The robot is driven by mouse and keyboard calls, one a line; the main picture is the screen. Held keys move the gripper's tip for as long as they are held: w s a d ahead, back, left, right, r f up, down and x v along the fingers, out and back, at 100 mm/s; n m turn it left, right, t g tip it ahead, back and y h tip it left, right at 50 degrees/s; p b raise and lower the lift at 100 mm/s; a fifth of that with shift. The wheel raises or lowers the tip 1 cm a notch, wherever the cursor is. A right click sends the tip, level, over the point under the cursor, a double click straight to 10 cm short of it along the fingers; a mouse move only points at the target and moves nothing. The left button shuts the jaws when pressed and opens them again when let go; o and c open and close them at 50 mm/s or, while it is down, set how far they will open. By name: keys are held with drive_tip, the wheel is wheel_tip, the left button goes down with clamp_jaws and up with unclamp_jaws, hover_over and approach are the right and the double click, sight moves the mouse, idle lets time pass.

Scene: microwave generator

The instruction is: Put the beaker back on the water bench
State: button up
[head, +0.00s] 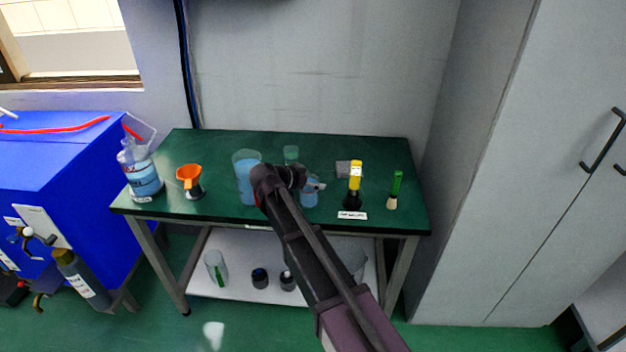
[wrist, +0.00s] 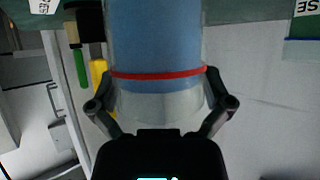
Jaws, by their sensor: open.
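The beaker (head: 247,170) is a tall clear vessel with blue liquid. It stands upright on the green-topped bench (head: 220,150), left of the bench's middle. My gripper (head: 266,184) is right beside it and partly covers its lower right side. In the wrist view the beaker (wrist: 155,45) fills the middle, with a red band around it. The open fingers of my gripper (wrist: 162,103) lie on either side of it. I cannot tell whether they touch the glass.
A small blue-filled vessel (head: 310,192) and a greenish cup (head: 291,154) stand close to my gripper. An orange funnel (head: 189,177) and a wash bottle (head: 142,172) are left; yellow (head: 355,180) and green-handled (head: 396,188) items are right. A lower shelf (head: 235,280) holds several vessels.

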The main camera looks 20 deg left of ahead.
drive_tip(key=p+v, duration=0.5)
drive_tip(key=v, duration=0.6)
drive_tip(key=shift+s+a+r, duration=0.25)
